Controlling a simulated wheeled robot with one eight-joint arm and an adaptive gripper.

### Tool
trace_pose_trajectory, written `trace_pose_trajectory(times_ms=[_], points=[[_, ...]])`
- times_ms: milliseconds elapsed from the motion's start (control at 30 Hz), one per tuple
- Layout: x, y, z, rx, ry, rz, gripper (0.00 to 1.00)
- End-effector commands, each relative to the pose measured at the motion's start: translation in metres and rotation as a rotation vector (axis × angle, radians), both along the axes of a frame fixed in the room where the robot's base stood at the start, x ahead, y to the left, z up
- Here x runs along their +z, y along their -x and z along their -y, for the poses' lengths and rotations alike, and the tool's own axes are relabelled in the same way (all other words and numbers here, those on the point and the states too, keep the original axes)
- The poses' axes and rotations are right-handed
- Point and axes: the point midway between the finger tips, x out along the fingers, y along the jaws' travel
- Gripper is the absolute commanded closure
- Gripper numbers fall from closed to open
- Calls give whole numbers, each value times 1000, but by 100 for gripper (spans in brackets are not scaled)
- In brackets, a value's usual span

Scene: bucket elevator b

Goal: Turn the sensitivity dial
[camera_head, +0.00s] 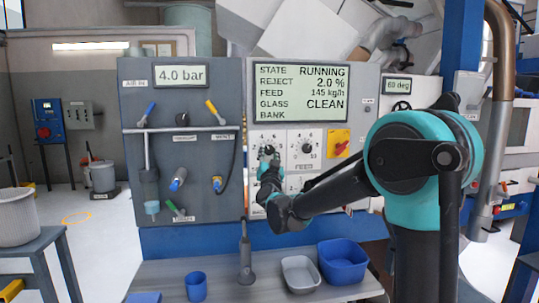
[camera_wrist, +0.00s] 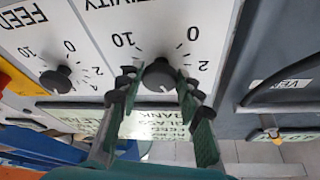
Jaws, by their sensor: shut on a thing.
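The sensitivity dial (camera_wrist: 160,76) is a dark round knob on a white plate, seen upside down in the wrist view, with 10, 0 and 2 printed around it and part of the word SENSITIVITY above. A light mark shows on the knob's lower side. My gripper (camera_wrist: 158,84) has its dark padded fingers on either side of the knob, shut on it. In the head view my gripper (camera_head: 268,160) reaches the left white dial plate on the panel and hides most of the knob there.
The feed dial (camera_head: 306,148) is just right, with a red-and-yellow switch (camera_head: 340,143) beyond it. The display (camera_head: 300,92) reads RUNNING, reject 2.0 %, feed 145 kg/h, glass CLEAN. A blue bin (camera_head: 342,262) and grey tray (camera_head: 300,274) stand on the bench below.

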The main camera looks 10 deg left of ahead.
Motion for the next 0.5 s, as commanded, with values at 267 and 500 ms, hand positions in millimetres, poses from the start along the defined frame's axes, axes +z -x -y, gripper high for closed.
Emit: trace_pose_trajectory(times_ms=[267,500], points=[[1,1,-2,2,-176,-51,94],[1,1,-2,0,-261,-75,94]])
